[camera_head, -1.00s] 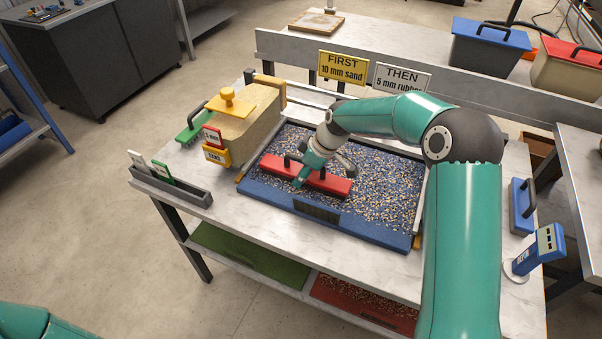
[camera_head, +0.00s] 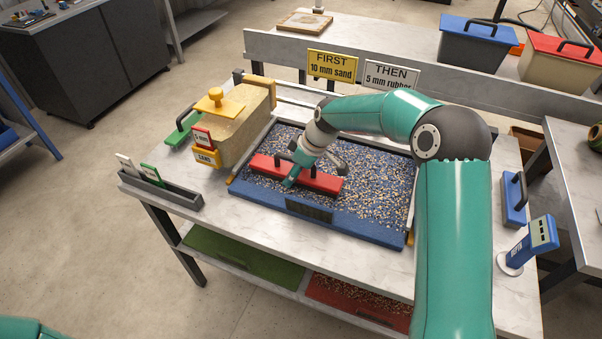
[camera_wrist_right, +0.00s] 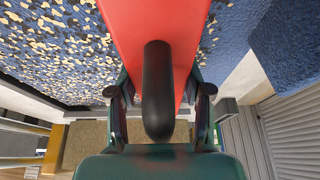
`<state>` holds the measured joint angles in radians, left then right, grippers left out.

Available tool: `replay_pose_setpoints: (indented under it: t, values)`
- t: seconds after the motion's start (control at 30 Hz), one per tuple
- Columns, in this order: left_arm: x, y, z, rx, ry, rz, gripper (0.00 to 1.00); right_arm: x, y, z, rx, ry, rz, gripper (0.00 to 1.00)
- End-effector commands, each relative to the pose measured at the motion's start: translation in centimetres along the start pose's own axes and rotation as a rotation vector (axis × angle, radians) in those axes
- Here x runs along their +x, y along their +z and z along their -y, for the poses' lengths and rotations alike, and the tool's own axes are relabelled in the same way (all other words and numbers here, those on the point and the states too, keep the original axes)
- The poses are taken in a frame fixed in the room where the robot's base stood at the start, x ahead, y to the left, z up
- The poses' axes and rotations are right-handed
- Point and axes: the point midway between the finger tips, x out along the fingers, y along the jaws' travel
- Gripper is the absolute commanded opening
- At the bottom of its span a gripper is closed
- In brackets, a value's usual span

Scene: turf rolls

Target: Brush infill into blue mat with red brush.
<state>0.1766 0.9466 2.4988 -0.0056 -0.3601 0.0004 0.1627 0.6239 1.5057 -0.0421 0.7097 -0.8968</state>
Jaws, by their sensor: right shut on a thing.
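The blue mat (camera_head: 340,222) lies on the workbench, strewn with tan infill grains (camera_head: 375,185) over most of its surface. The red brush (camera_head: 322,182) lies across the mat's front left part, its long side roughly along the front edge. My right gripper (camera_head: 297,170) is shut on the brush's black handle; in the right wrist view the handle (camera_wrist_right: 157,90) stands between the fingers (camera_wrist_right: 157,115) above the red brush back (camera_wrist_right: 155,25). The bristles are hidden under the brush back. Only a bit of my left arm shows at the lower left corner; its gripper is out of view.
A sand box (camera_head: 240,125) with yellow lid stands left of the mat, beside a green-backed tool (camera_head: 183,130). A grey card holder (camera_head: 165,192) sits front left. A blue tool (camera_head: 513,200) and blue meter (camera_head: 532,242) stand at right. Signs (camera_head: 332,65) stand behind.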

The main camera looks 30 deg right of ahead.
Motion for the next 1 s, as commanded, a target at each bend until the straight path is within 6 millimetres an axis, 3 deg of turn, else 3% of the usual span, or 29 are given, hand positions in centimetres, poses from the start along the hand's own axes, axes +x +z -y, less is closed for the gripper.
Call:
replay_pose_setpoints:
  t: [0.47,1.0]
  values:
    - [0.1,0.0,0.1,0.000,0.000,0.000,0.40,0.1,-0.1,0.0,0.000,0.001,0.000,0.09]
    - [2.5,0.0,0.9,0.000,0.000,0.000,0.40,-1.8,4.7,0.0,0.002,0.002,-0.001,0.09]
